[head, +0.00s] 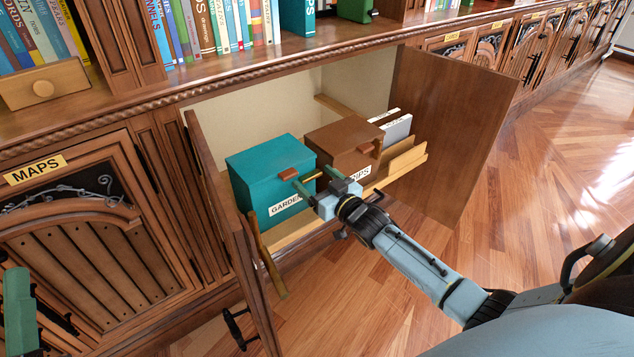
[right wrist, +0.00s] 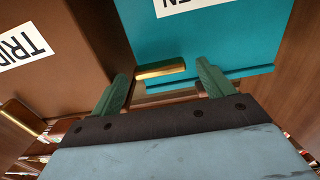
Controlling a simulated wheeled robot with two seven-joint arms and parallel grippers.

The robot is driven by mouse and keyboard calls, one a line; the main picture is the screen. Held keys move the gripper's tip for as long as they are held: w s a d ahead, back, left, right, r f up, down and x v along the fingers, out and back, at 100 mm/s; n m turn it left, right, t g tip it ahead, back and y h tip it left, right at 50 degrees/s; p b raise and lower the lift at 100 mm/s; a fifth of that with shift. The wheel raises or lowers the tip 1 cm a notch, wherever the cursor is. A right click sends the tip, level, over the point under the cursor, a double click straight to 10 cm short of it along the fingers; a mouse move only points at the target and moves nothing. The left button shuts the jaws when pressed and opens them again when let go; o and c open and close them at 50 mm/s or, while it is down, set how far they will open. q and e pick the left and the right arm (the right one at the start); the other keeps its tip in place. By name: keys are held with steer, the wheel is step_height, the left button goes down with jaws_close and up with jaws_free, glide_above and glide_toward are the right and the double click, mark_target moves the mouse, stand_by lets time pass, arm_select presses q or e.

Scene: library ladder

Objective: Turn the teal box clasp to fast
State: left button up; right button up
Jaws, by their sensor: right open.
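The teal box (head: 262,173), labelled GARDEN, stands closed in the open cabinet; its front also shows in the right wrist view (right wrist: 200,45). A reddish-brown tab (head: 289,174) sits at its front top edge. A brass bar (right wrist: 160,70), apparently the clasp, lies roughly level by the box's edge, pointing toward the brown box. My right gripper (head: 318,181) is open at the box's right front corner, its fingers on either side of the bar (right wrist: 162,75). I cannot tell whether they touch it. A green part at the left edge, apparently my left gripper (head: 18,310), is cut off by the frame.
A brown box (head: 340,143), labelled TRIPS, stands just right of the teal one. A wooden rail (head: 292,230) runs before both. Open cabinet doors stand left (head: 232,235) and right (head: 450,130). The wood floor (head: 560,170) at right is clear.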

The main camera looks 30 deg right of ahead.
steer(key=c, duration=1)
